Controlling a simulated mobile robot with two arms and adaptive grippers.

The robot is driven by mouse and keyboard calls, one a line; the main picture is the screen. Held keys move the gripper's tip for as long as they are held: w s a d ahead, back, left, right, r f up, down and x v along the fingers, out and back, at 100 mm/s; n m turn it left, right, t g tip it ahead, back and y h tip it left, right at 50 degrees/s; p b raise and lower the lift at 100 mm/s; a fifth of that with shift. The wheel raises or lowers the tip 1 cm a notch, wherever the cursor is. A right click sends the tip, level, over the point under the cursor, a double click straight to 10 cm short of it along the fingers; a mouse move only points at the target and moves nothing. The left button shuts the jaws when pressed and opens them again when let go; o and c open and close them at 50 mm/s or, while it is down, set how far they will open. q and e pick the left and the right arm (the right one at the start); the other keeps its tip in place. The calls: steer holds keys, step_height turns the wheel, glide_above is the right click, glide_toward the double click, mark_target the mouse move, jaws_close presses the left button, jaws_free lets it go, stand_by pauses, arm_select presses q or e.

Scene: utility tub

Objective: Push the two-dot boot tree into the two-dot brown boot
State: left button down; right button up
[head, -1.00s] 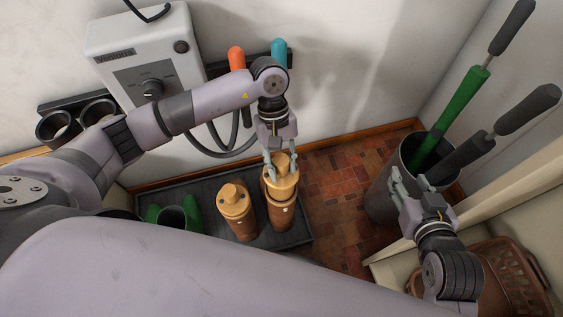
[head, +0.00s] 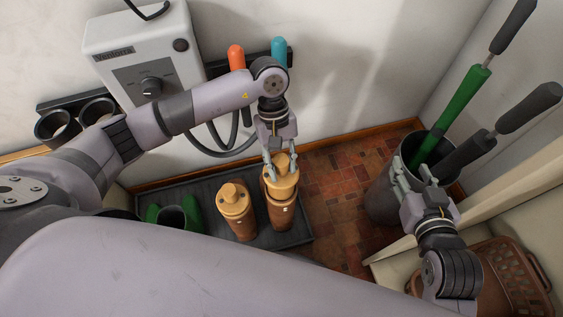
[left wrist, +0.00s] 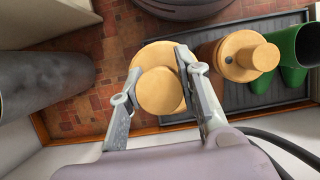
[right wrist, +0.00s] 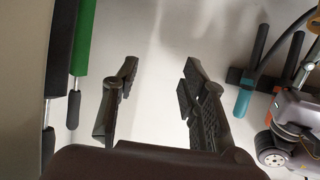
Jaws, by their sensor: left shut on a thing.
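My left gripper (head: 281,165) is shut on the round knob of a wooden boot tree (head: 281,186). This tree stands upright in the top of the right-hand brown boot (head: 283,215). In the left wrist view the fingers (left wrist: 158,65) sit on both sides of the pale knob (left wrist: 160,92). A second brown boot (head: 243,228) stands to the left with its own wooden tree (head: 234,201), which also shows in the left wrist view (left wrist: 240,57). Dot marks are too small to count. My right gripper (head: 412,182) is open and empty near the grey bin.
The boots stand on a dark tray (head: 205,185) beside green boots (head: 193,215). A grey bin (head: 385,200) with long-handled tools stands to the right, near a brown basket (head: 510,270). A wall box (head: 140,55) hangs behind my left arm. Tiled floor (head: 340,190) is clear between tray and bin.

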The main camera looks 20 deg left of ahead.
mark_target(281, 183)
arm_select(q)
steer(key=shift+f+b, duration=0.45)
arm_select(e)
steer(key=shift+w+a+r+t+y, duration=0.1)
steer(key=shift+w+a+r+t, duration=0.1)
steer(key=shift+w+r+t, duration=0.3)
steer(key=shift+w+a+r+t+y, duration=0.15)
steer(key=shift+r+t, duration=0.1)
steer(key=shift+r, duration=0.5)
steer(key=shift+w+a+r+t+y, duration=0.1)
steer(key=shift+w+a+r+t, duration=0.2)
steer(key=shift+r, duration=0.3)
arm_select(q)
steer(key=shift+f+b, duration=0.45)
arm_select(e)
steer(key=shift+w+a+r+t+y, duration=0.2)
steer(key=shift+r+t, duration=0.5)
steer(key=shift+r, duration=0.25)
steer(key=shift+w+a+r+t+y, duration=0.1)
steer(key=shift+w+r+t, duration=0.05)
steer(key=shift+r+t, duration=0.65)
